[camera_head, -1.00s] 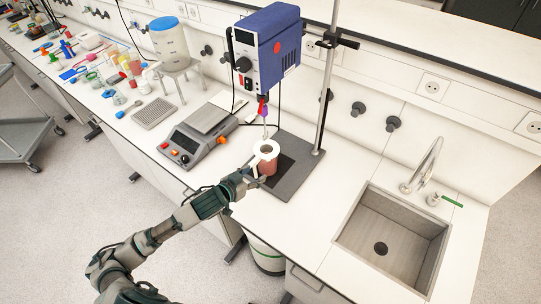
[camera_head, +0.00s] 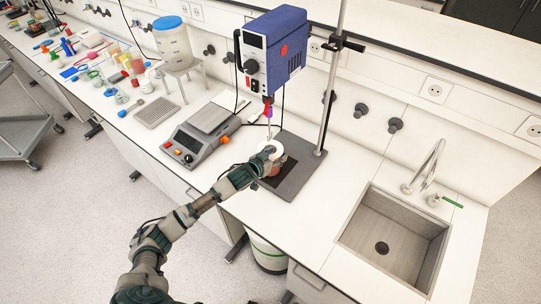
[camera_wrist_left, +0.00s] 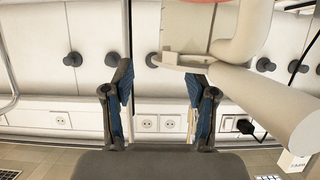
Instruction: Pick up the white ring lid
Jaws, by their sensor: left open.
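The white ring lid (camera_head: 271,149) sits at the top of a red beaker (camera_head: 273,171) under the blue stirrer in the head view. My left gripper (camera_head: 263,161) is right at the near side of the lid and beaker and partly covers both. Large white curved and straight parts fill the upper right of that view, beyond the right finger; I cannot tell which belong to the lid. My right gripper is not in view.
The blue stirrer (camera_head: 271,50) hangs above the beaker on a metal stand (camera_head: 335,75) with a dark base (camera_head: 299,182). A grey hotplate (camera_head: 201,135) stands to the left. A sink (camera_head: 394,240) lies to the right. Bench between base and sink is clear.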

